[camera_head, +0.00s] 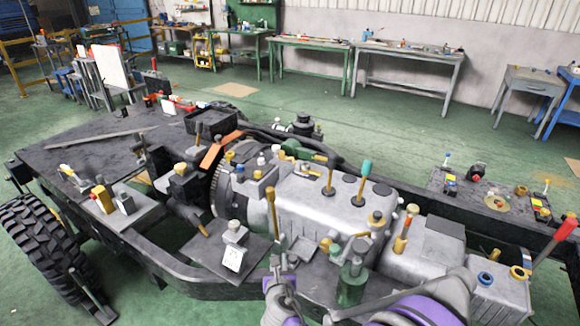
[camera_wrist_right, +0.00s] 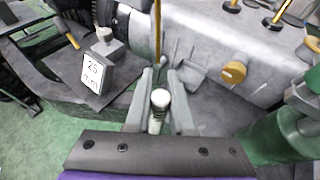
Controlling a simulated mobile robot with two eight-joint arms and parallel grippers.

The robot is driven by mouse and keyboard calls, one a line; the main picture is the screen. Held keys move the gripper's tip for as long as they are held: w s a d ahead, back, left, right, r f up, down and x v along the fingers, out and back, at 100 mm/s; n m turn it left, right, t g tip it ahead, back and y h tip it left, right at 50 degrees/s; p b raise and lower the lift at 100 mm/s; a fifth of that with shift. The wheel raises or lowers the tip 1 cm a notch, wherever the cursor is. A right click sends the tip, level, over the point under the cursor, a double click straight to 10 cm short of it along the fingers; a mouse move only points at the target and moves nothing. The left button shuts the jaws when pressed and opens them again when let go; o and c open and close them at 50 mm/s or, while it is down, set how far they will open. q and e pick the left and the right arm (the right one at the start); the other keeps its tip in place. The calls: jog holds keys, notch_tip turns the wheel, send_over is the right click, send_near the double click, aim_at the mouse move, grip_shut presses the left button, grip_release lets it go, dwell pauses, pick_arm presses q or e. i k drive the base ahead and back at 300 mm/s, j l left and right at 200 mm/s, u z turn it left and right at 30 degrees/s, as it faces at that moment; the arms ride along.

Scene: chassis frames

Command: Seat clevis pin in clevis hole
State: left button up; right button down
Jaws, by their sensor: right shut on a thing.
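My right gripper (camera_head: 279,268) is low over the front of the chassis, its purple-banded arm coming in from the bottom right. In the right wrist view, my right gripper (camera_wrist_right: 160,100) is shut on a small pale-topped cylinder, the clevis pin (camera_wrist_right: 160,99). The pin stands between the two grey fingers, its rounded top toward the camera; its lower end is hard to make out. A grey bracket-like part (camera_wrist_right: 185,74) lies just beyond the fingers, but I cannot tell whether it holds the clevis hole. My left gripper is not in view.
A grey block labelled 25 mm (camera_head: 234,258) stands left of my right gripper. A tall yellow rod (camera_head: 271,208) rises just beyond it. A green cylindrical part (camera_head: 351,285) stands close on the right. The silver gearbox housing (camera_head: 318,205) fills the space behind.

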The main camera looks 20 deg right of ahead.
aim_at(306, 172)
jog(key=i+j, duration=0.75)
